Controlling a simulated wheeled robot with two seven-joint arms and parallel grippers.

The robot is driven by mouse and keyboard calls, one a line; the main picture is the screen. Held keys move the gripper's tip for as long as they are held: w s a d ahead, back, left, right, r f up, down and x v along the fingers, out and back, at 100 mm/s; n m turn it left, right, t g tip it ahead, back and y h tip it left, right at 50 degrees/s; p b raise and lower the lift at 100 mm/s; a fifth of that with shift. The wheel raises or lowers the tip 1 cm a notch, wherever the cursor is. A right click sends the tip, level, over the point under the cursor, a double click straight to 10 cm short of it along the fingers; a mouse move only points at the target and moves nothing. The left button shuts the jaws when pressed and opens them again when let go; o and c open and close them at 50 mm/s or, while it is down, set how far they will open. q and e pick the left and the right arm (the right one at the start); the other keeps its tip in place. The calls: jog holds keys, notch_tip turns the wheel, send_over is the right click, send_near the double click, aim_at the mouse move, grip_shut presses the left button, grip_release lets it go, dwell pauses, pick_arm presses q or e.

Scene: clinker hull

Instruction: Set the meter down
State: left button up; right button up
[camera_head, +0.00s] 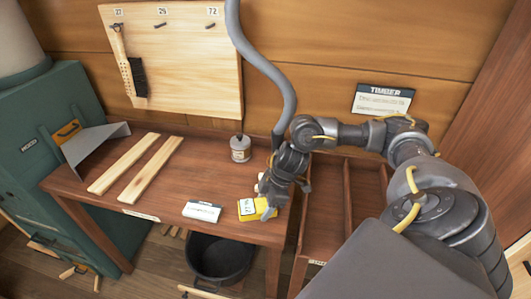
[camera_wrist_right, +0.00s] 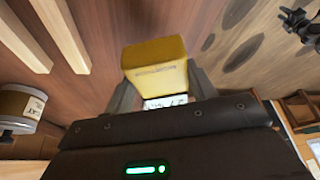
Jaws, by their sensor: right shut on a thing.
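The meter (camera_head: 247,208) is a small yellow box with a white display. My right gripper (camera_head: 266,207) is shut on it near the front right part of the wooden bench (camera_head: 180,207). In the right wrist view the yellow meter (camera_wrist_right: 157,62) sits between the two fingers of my right gripper (camera_wrist_right: 162,88), its display partly hidden by the gripper body. I cannot tell whether the meter touches the bench top. My left gripper is not in view.
A white card (camera_head: 202,211) lies left of the meter. A small tin (camera_head: 240,149) stands behind it, and two pale wood strips (camera_head: 137,168) lie at left. A black bucket (camera_head: 217,258) is below the front edge. Open wooden bins (camera_head: 327,205) are at right.

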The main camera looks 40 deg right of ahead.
jog(key=f, duration=0.1)
jog(key=f+p, duration=0.1)
jog(key=f, duration=0.1)
jog(key=shift+d+f, duration=0.1)
jog(key=shift+d, duration=0.3)
jog(key=shift+f, duration=0.35)
jog(key=shift+f, duration=0.1)
jog(key=o, duration=1.1)
jog(key=shift+f, duration=0.1)
jog(key=shift+r, duration=0.25)
jog(key=b+v, duration=0.1)
jog(key=v, duration=1.1)
jog(key=shift+w, duration=0.15)
jog(key=shift+a, duration=0.1)
